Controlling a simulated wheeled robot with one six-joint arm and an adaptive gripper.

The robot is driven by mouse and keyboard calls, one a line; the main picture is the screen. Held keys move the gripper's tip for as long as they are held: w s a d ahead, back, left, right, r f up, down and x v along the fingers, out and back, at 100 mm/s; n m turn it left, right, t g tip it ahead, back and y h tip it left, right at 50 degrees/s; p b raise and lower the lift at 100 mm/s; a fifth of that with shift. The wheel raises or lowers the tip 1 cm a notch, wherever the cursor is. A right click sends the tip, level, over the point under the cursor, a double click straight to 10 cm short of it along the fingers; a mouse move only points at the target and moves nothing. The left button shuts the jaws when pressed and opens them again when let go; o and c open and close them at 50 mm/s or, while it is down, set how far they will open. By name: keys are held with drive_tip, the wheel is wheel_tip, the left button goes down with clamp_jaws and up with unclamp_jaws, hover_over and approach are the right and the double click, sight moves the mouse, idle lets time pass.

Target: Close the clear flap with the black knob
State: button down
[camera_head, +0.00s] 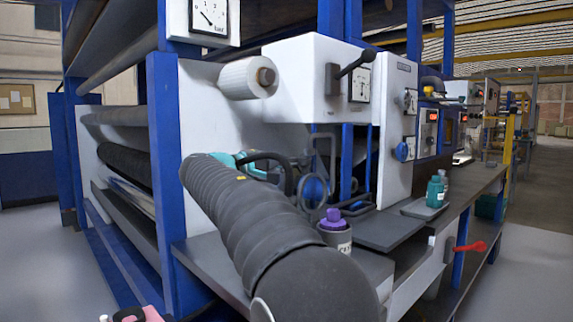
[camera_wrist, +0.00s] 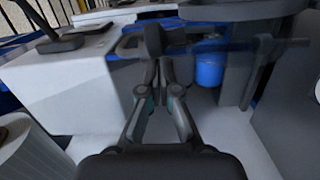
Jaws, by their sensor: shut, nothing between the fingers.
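In the wrist view, my gripper (camera_wrist: 160,62) is shut and empty, with its fingertips close together. A small black upright piece, which looks like the black knob (camera_wrist: 152,40), stands just beyond the fingertips. I cannot tell whether they touch it. A faint see-through band, which looks like the clear flap (camera_wrist: 235,46), runs to the right from the knob in front of a blue round part. Its exact angle is hard to read. In the head view my arm covers much of this area, and I cannot make out the flap or knob clearly.
A white box with a black lever (camera_head: 354,62) and a white film roll (camera_head: 247,77) sit above the work area. A grey cup with a purple-topped item (camera_head: 333,220), a teal bottle (camera_head: 435,191) and a red handle (camera_head: 470,247) are to the right. Blue posts (camera_head: 165,150) flank my arm.

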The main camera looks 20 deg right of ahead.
sight(304, 180)
drive_tip(key=s+m+b, duration=0.1)
drive_tip(key=s+d+m+b, duration=0.1)
drive_tip(key=b, duration=0.1)
drive_tip(key=s+r+m+b, duration=0.1)
drive_tip(key=s+b, duration=0.1)
drive_tip(key=shift+s+d+m, duration=0.1)
drive_tip(key=shift+d+m, duration=0.2)
drive_tip(key=shift+d, duration=0.05)
drive_tip(key=shift+s+d+r+m, duration=0.15)
drive_tip(key=shift+s+r+m, duration=0.15)
drive_tip(key=shift+s+m, duration=0.1)
